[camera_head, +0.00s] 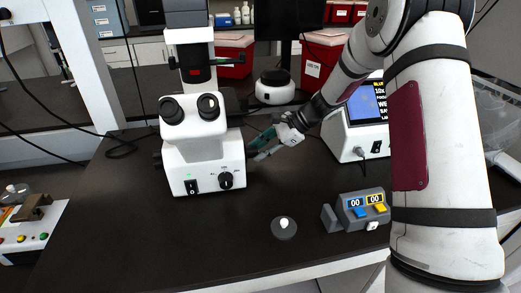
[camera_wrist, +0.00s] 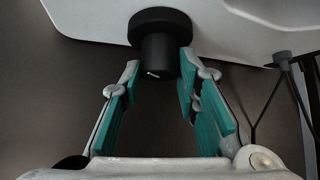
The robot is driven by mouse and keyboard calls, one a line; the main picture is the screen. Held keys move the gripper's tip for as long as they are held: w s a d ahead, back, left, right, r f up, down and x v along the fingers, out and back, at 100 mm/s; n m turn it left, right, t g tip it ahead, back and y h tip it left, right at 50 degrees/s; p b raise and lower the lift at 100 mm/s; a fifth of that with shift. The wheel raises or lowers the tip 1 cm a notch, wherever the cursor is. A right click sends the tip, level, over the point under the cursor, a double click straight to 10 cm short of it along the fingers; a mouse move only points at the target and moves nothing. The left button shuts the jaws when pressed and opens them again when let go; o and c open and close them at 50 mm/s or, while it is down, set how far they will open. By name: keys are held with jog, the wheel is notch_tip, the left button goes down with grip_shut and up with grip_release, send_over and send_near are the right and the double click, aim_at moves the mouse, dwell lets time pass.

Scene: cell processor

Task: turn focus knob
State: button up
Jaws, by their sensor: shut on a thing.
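The white microscope (camera_head: 203,165) stands on the dark bench in the head view. Its focus knob, a black stepped cylinder, shows in the wrist view (camera_wrist: 158,50), jutting from the pale body. My gripper (camera_head: 258,147) is at the right side of the microscope's base. In the wrist view its teal-padded fingers (camera_wrist: 159,68) lie on both sides of the knob's narrower end, and the gripper is shut on it. A small pale mark shows on the knob's end. In the head view the fingers hide most of this knob.
A white device with a blue screen (camera_head: 368,105) stands right of my gripper. A grey counter (camera_head: 361,210) and a small round dark object (camera_head: 284,228) sit in front. A round white device (camera_head: 275,88) stands behind.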

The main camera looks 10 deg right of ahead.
jog(key=m+g+b, duration=0.1)
jog(key=g+b, duration=0.1)
jog(key=w+m+g+b, duration=0.1)
jog(key=g+b, duration=0.2)
jog(key=shift+f+m, duration=0.2)
jog(key=shift+m, duration=0.1)
jog(key=m+g+b, duration=0.1)
jog(key=g+b, duration=0.1)
jog(key=shift+y+b, duration=0.3)
jog(key=shift+b, duration=0.05)
jog(key=shift+m+g+b, duration=0.5)
jog(key=shift+g+b, duration=0.1)
jog(key=shift+g, duration=0.3)
jog(key=shift+r, duration=0.1)
jog(key=o, duration=1.2)
jog(key=shift+c, duration=0.2)
notch_tip(320, 180, up, 10)
